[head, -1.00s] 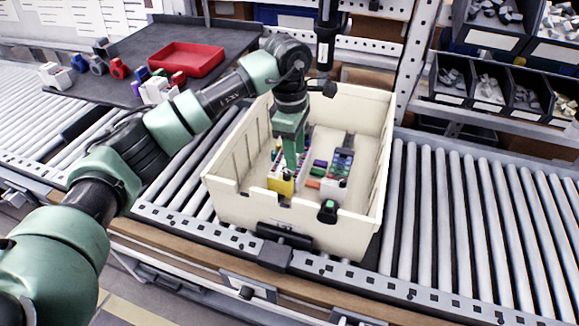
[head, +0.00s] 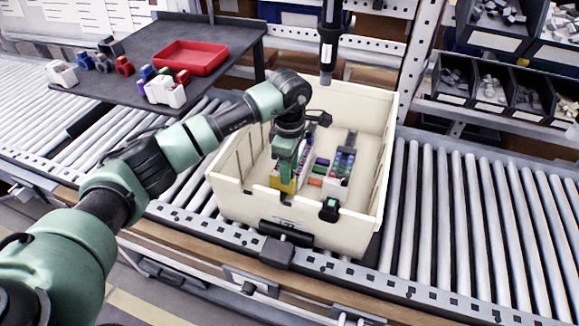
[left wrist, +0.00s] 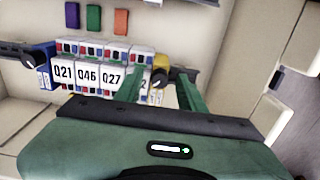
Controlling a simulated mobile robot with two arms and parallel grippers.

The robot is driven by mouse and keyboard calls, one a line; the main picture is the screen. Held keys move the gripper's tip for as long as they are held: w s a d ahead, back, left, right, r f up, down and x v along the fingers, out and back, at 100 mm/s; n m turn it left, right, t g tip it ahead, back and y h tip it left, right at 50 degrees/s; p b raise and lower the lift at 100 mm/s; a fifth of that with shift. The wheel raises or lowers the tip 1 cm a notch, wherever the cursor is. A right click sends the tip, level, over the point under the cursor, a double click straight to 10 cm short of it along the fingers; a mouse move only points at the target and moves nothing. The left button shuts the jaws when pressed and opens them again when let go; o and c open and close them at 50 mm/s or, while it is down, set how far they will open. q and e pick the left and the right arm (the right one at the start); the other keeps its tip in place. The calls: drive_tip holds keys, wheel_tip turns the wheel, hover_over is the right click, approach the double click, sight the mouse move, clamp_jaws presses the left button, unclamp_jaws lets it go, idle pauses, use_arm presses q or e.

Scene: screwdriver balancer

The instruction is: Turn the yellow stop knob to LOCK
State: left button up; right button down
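The yellow stop knob part (head: 283,184) is low in the front left of the cream tote, partly hidden by my left gripper (head: 287,180). Contact cannot be told, and the LOCK mark is not readable. My right gripper is not in view.
The cream tote (head: 225,200) has walls close around my gripper. White modules (left wrist: 88,72) labelled Q21, Q46 and Q27 sit beside the knob. A black hanging screwdriver (head: 328,45) is behind the tote. A red tray (head: 190,57) stands on the dark shelf at left.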

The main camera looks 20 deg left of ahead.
use_arm(q)
clamp_jaws()
drive_tip(key=shift+n, duration=0.4)
drive_tip(key=n+b, duration=0.1)
drive_tip(key=n, duration=0.1)
drive_tip(key=shift+n+b, duration=0.35)
drive_tip(key=shift+n, duration=0.05)
drive_tip(key=n+b, duration=0.1)
drive_tip(key=n, duration=0.2)
drive_tip(key=shift+n, duration=0.4)
drive_tip(key=n+b, duration=0.1)
drive_tip(key=n, duration=0.9)
drive_tip(key=shift+r+b, duration=0.1)
drive_tip(key=shift+b, duration=0.25)
drive_tip(key=shift+w+n, duration=0.1)
drive_tip(key=shift+n, duration=0.3)
